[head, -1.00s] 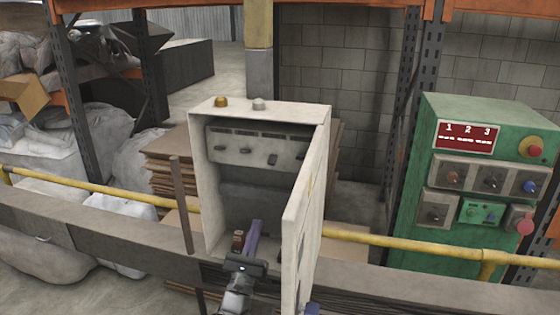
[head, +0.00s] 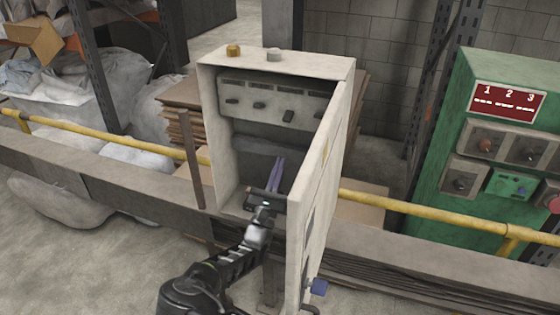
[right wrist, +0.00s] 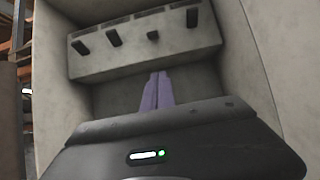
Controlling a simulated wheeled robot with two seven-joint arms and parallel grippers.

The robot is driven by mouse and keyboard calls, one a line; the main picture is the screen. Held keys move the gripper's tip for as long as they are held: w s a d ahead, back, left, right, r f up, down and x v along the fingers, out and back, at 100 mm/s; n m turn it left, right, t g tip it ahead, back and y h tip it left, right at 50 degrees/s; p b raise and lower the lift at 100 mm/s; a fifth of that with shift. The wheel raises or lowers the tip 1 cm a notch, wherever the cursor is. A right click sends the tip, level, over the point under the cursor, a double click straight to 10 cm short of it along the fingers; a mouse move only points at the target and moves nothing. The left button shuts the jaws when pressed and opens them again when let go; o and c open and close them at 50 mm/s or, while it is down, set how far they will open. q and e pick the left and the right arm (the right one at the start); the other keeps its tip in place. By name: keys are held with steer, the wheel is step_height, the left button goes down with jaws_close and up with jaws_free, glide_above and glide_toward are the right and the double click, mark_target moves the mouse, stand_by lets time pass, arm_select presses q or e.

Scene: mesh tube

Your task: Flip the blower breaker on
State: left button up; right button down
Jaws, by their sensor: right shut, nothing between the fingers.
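The breaker box (head: 209,130) stands open, with its door (head: 318,190) swung out on the right. Inside, a grey panel (head: 275,88) carries several dark switches in a row under small labels too blurred to read. The third switch from the left (head: 288,116) sits differently from the others; it looks shorter in the right wrist view (right wrist: 152,36). My right gripper (head: 279,158) is inside the box, below the panel and apart from the switches. Its purple fingers (right wrist: 160,76) are together and hold nothing. My left gripper is not in view. Which switch is the blower's cannot be read.
The open door stands close to the right of my right gripper, with a blue knob (head: 318,287) low on it. A yellow rail (head: 400,210) and a grey beam (head: 130,175) run past the box. A green control cabinet (head: 455,110) stands at the right.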

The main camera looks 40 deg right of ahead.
mark_target(288, 116)
steer(key=w+d+r+p, duration=0.3)
steer(key=d+r+p, duration=0.1)
steer(key=r, duration=0.4)
steer(key=shift+d+r, duration=0.15)
steer(key=shift+r, duration=0.15)
